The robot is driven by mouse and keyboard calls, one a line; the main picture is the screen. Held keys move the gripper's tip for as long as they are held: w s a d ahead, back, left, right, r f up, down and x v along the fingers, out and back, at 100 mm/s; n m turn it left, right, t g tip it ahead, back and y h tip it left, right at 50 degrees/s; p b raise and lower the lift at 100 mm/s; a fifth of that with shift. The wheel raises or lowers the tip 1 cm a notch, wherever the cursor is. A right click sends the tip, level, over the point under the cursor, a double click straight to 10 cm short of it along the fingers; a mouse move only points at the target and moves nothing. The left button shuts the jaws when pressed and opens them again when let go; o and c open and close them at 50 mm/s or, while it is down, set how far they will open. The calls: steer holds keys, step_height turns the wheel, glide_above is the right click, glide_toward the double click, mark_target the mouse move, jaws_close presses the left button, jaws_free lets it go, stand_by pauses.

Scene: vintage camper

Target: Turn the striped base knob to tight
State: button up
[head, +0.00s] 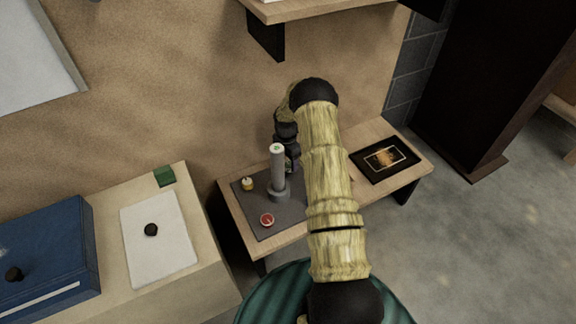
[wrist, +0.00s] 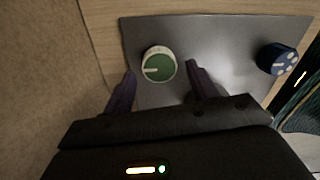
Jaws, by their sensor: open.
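A grey panel (head: 296,208) lies on a low wooden table; it also shows in the wrist view (wrist: 225,45). A tall pale post (head: 278,168) with a small green top stands on it in a grey collar (head: 280,193). The wrist view shows a round green-faced knob (wrist: 160,70) with a pale rim and one white line. My gripper (wrist: 161,67) is open, its two dark fingers appearing either side of this knob; contact is not clear. A blue knob with white spots (wrist: 278,58) sits to the right. I cannot make out which knob is the striped base knob.
A red disc-like knob (head: 267,220) and a small yellowish knob (head: 248,184) are on the panel near the post. A black framed plate (head: 372,168) lies at the table's right end. A wall (head: 180,110) rises close behind, and a shelf (head: 305,9) hangs above.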

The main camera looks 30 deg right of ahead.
steer(key=shift+f, duration=0.65)
steer(key=c, duration=1)
